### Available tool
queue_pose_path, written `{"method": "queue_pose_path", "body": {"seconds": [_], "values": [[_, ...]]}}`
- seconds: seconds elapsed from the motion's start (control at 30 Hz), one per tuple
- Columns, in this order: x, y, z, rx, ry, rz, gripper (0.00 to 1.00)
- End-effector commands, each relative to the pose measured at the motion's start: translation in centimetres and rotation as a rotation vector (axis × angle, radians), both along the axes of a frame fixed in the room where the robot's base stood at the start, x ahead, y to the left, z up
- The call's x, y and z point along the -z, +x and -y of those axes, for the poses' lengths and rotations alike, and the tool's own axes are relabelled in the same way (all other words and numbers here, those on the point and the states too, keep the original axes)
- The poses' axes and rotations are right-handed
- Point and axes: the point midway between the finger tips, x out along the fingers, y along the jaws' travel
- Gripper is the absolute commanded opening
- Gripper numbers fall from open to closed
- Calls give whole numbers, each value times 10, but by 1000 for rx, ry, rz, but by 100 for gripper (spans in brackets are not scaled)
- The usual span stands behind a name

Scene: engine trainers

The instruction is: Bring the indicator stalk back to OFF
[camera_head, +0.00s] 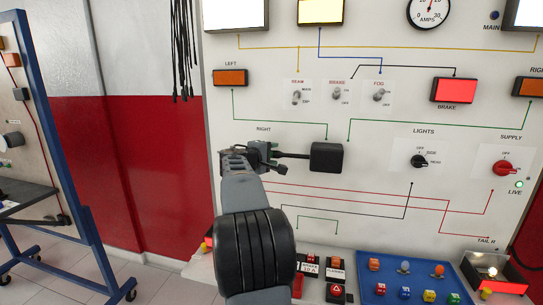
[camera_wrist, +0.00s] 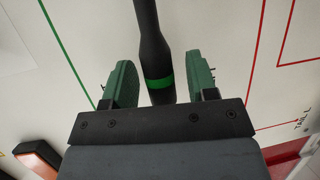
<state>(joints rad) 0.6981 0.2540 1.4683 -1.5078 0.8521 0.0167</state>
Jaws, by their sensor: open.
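The indicator stalk (camera_head: 294,155) is a thin dark rod sticking out to the left from a black block (camera_head: 326,157) on the white panel. In the head view it looks about level, and its left end is at my gripper (camera_head: 270,156). In the wrist view the black stalk (camera_wrist: 150,40), with a green band near its end, runs between my gripper's two green finger pads (camera_wrist: 160,72). The jaws are open, with a visible gap on each side of the stalk. A "RIGHT" label is printed up-left of the block. I see no OFF mark by the stalk.
The white panel (camera_head: 385,215) stands close behind the stalk. Toggle switches (camera_head: 337,96) sit above it, and a black LIGHTS knob (camera_head: 418,161) and red SUPPLY knob (camera_head: 506,167) are to its right. A blue tray (camera_head: 462,297) with small bulbs and fuses is below.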

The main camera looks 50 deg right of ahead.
Motion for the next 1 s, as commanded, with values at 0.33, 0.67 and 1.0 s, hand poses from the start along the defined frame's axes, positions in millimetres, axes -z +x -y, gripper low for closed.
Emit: {"method": "queue_pose_path", "body": {"seconds": [0.33, 0.67, 1.0], "values": [[-7, 0, -51, -6, -1, 3, 53], [-16, -1, -111, -4, 0, 2, 53], [-20, -2, -135, -1, 1, 0, 53]]}}
